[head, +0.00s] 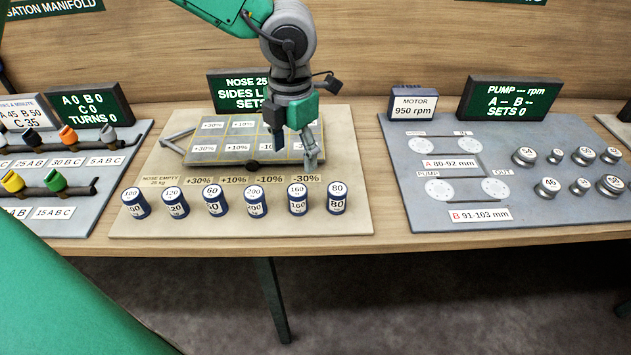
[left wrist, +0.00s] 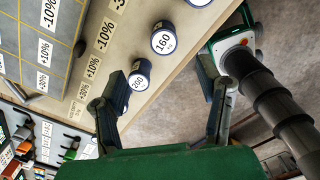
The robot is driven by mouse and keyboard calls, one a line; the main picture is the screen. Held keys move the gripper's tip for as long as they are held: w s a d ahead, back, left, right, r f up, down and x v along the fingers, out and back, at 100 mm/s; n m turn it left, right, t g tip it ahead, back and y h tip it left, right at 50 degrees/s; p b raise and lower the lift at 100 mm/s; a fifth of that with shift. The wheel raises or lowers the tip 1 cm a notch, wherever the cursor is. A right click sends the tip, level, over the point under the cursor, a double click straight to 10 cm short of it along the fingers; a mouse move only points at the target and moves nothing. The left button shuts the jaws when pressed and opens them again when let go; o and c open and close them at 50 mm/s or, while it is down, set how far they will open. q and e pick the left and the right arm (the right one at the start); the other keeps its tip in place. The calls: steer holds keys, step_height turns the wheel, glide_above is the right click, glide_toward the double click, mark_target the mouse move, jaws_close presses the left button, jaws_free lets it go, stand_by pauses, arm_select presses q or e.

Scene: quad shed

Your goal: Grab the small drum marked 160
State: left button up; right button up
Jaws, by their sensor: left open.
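The small drum marked 160 (head: 297,201) is dark blue with a white top and label. It stands upright near the front edge of the beige board, between drums 200 (head: 254,203) and 80 (head: 336,200). Drum 160 (left wrist: 164,42) also shows in the left wrist view, beyond the fingertips, with drum 200 (left wrist: 139,76) closer to the left finger. My left gripper (head: 297,146) is open and empty, above and behind the drum row, over the front right of the grey panel. It shows in the left wrist view too (left wrist: 160,90). My right gripper is not in view.
Drums 100 (head: 135,203), 120 (head: 174,203) and 60 (head: 214,201) stand left in the same row. The grey gridded panel (head: 223,155) lies behind. A nose sign (head: 238,91) stands at the back. The pump board (head: 480,210) is to the right.

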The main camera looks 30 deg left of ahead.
mark_target(299, 188)
arm_select(q)
steer(key=shift+w+a+f+n, duration=0.15)
steer(key=shift+w+a+f, duration=0.05)
steer(key=shift+f, duration=0.25)
steer(key=shift+w+a+f+n, duration=0.15)
steer(key=shift+f, duration=0.25)
steer(key=f, duration=0.4)
steer(key=f+b, duration=0.1)
steer(key=shift+s+d+f, duration=0.1)
steer(key=shift+s+f, duration=0.15)
steer(key=shift+f, duration=0.15)
steer(key=shift+w+d+f, duration=0.1)
steer(key=shift+d+f, duration=0.3)
steer(key=shift+f, duration=0.05)
steer(key=f, duration=0.4)
steer(key=shift+s+a+f+b, duration=0.1)
steer(key=shift+s+f+b, duration=0.15)
steer(key=shift+s+b, duration=0.1)
steer(key=shift+w+a+f, duration=0.1)
steer(key=shift+a+f, duration=0.1)
steer(key=shift+f, duration=0.1)
steer(key=shift+d+r, duration=0.15)
steer(key=shift+d, duration=0.1)
steer(key=c, duration=0.9)
steer(key=shift+d, duration=0.1)
steer(key=c, duration=0.4)
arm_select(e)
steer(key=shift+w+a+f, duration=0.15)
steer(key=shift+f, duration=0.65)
